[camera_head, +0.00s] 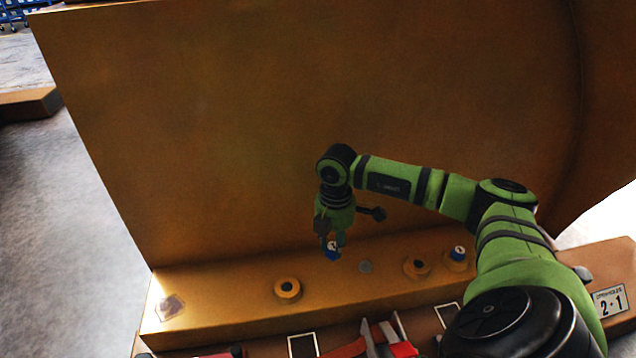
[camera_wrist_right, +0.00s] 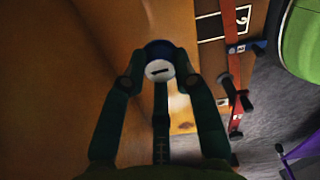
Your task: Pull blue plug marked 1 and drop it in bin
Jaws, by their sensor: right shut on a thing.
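My right gripper (camera_head: 334,238) is shut on a blue plug (camera_head: 333,251) and holds it in front of the tall brown casting wall. In the right wrist view the plug (camera_wrist_right: 158,58) sits between the fingertips; its white face bears one dark bar, which fits a 1. A second blue plug with a white top (camera_head: 457,253) sits in a boss at the right of the casting's ledge. Its mark is too small to read. I cannot make out a bin in either view. My left gripper is not in view.
The casting ledge (camera_head: 230,305) carries bosses with dark holes (camera_head: 288,288) and (camera_head: 416,266), and a grey disc (camera_head: 365,266). A sign reading 2·1 (camera_head: 610,301) is at the right. Red and grey items (camera_head: 400,347) lie at the front edge.

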